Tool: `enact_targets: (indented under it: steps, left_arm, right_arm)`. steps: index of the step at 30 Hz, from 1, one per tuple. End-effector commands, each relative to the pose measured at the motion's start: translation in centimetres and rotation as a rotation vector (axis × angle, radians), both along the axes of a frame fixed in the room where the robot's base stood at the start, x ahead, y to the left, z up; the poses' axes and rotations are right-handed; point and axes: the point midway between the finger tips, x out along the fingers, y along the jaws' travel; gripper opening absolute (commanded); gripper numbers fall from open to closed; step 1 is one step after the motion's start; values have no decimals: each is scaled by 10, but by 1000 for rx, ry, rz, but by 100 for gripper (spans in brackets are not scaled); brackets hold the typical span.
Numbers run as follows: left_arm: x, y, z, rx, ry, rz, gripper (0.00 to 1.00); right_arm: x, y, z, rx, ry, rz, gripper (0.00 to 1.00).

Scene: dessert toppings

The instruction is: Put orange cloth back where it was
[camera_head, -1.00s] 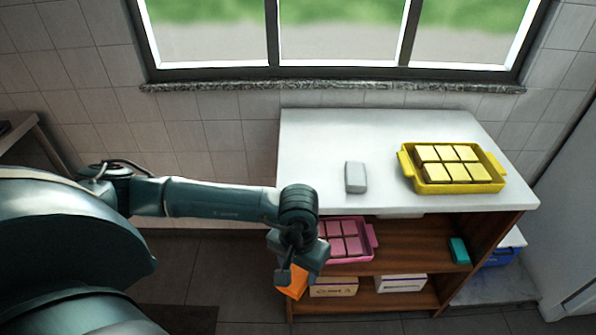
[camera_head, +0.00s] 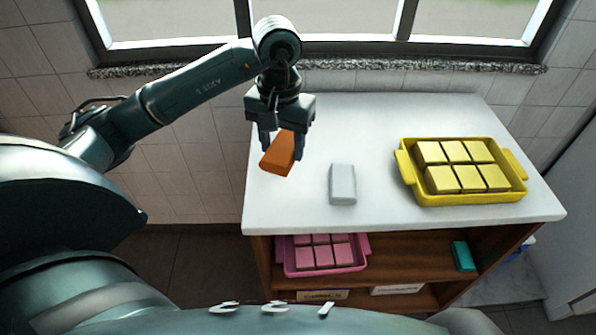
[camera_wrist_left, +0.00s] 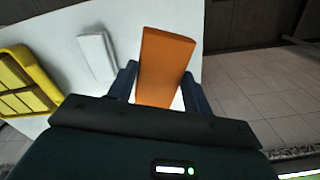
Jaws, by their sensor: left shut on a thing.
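The orange cloth (camera_head: 277,158) is a folded orange block held between the fingers of my left gripper (camera_head: 283,143). It hangs tilted above the left part of the white counter top (camera_head: 400,114). I cannot tell the exact gap below it. In the left wrist view the orange cloth (camera_wrist_left: 166,62) stands out between both fingers of the left gripper (camera_wrist_left: 162,85), which is shut on it. My right gripper is not in view.
A light grey block (camera_head: 342,184) lies right of the cloth. A yellow tray (camera_head: 470,197) of yellow blocks stands at the right. Below are a pink tray (camera_head: 326,271) of pink blocks, a teal block (camera_head: 462,256) and labelled boxes (camera_head: 397,289). A window is behind.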

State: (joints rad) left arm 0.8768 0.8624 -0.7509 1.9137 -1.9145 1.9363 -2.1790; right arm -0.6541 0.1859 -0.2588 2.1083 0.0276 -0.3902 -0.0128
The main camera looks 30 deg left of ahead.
Motion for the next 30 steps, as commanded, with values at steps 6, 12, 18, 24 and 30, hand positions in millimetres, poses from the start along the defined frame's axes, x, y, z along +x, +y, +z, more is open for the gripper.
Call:
enact_targets:
  steps: [6, 12, 18, 24, 30]
  left_arm:
    - [-2, 0, -32, 0, 7, 0, 29]
    - [-1, -1, -60, -1, 3, 0, 29]
    - [-2, 0, -78, -1, 5, 1, 29]
    - [-1, -1, -101, 0, 3, 0, 29]
    - [-1, 0, -101, 0, 0, -1, 29]
  right_arm:
    - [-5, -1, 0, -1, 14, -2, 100]
    - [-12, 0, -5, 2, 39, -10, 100]
    - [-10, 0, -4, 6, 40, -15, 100]
    - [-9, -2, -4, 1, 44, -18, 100]
    - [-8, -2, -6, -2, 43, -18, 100]
